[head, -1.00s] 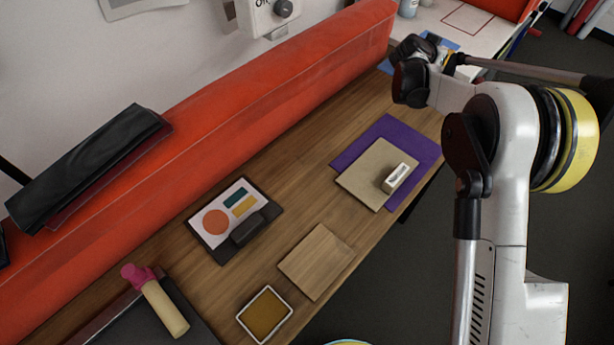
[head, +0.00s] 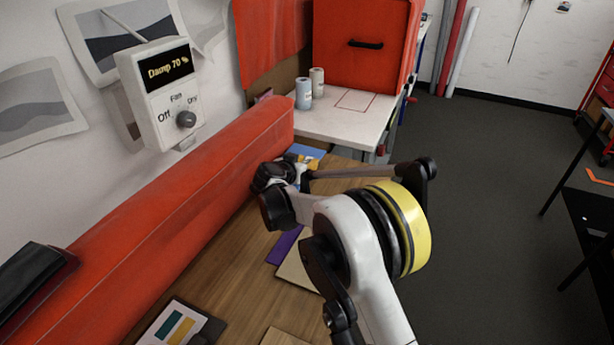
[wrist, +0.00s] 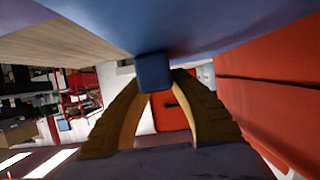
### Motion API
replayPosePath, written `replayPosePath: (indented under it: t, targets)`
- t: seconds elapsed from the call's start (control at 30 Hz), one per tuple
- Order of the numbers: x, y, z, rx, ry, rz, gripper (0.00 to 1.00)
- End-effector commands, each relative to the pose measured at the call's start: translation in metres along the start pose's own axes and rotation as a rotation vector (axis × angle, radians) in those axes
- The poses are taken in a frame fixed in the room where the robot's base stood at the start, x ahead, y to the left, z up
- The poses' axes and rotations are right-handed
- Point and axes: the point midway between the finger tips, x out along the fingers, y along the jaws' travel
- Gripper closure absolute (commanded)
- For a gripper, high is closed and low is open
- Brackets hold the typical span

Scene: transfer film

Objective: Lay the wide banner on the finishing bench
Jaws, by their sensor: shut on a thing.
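My gripper (wrist: 158,82) has ridged, yellow-lined fingers closed on a small blue block (wrist: 154,70) in the wrist view. A broad blue surface (wrist: 225,22) lies just beyond the block; I cannot tell whether they are joined. In the head view, my gripper (head: 309,166) is at the far end of the wooden bench, partly hidden by my arm. A blue sheet with pale marks (head: 304,151) shows beside it, possibly the wide banner. A white table with a red outlined rectangle (head: 335,125) stands just beyond, possibly the finishing bench.
A long red padded roll (head: 180,220) lies along the wall side of the wooden bench (head: 235,268). Two small cylinders (head: 311,88) stand on the white table's left side. A red box with a black handle (head: 362,60) stands behind.

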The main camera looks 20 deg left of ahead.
Motion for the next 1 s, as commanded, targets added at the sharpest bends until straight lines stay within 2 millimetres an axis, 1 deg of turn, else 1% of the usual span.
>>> replayPosePath:
  t: [0.2, 0.27, 0.5, 0.63, 0.67, 0.7, 1.0]
  targets:
    - [0.013, 0.000, 0.030, 0.001, 0.000, 0.000, 1.00]
    - [0.015, 0.000, 0.036, 0.001, 0.000, 0.000, 1.00]
    - [0.015, 0.001, 0.035, 0.001, 0.000, 0.000, 1.00]
    - [0.016, 0.001, 0.039, 0.001, 0.000, 0.000, 1.00]
    - [0.016, 0.001, 0.039, 0.001, 0.000, 0.000, 0.68]
    - [0.016, 0.001, 0.038, 0.001, 0.000, 0.000, 0.55]
    - [0.016, 0.001, 0.037, 0.001, 0.000, 0.000, 0.55]
